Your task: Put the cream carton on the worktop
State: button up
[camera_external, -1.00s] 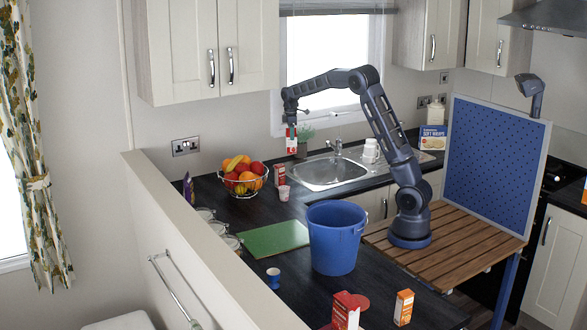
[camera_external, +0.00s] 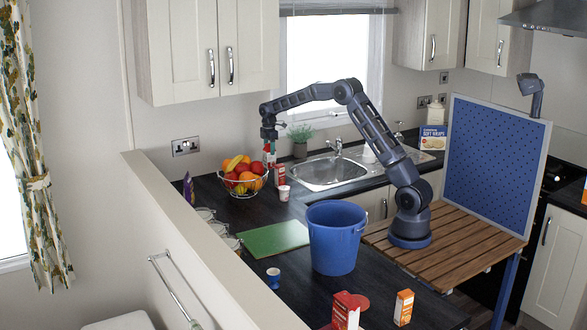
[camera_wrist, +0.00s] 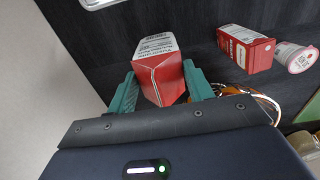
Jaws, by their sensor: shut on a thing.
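My gripper (camera_wrist: 162,88) is shut on a red carton with a white printed face (camera_wrist: 158,66), the cream carton, held between the two green fingers. In the external view my gripper (camera_external: 269,148) is low behind the fruit basket, above the dark worktop (camera_external: 262,215). Only a little of the red and white held carton shows there. Its lower end is hidden by the fruit, so I cannot tell whether it touches the worktop.
A similar red and white carton (camera_external: 280,174) and a pink-white pot (camera_external: 284,193) stand close on the right. The wire fruit basket (camera_external: 243,191) is just in front. The sink (camera_external: 330,173), green board (camera_external: 274,239) and blue bucket (camera_external: 336,240) are farther off.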

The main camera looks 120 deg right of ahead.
aim_at(270, 158)
jog(key=shift+f, duration=2.6)
jog(key=shift+f, duration=0.15)
jog(key=o, duration=1.5)
jog(key=shift+o, duration=0.2)
notch_tip(270, 158, up, 8)
jog(key=shift+f, duration=0.15)
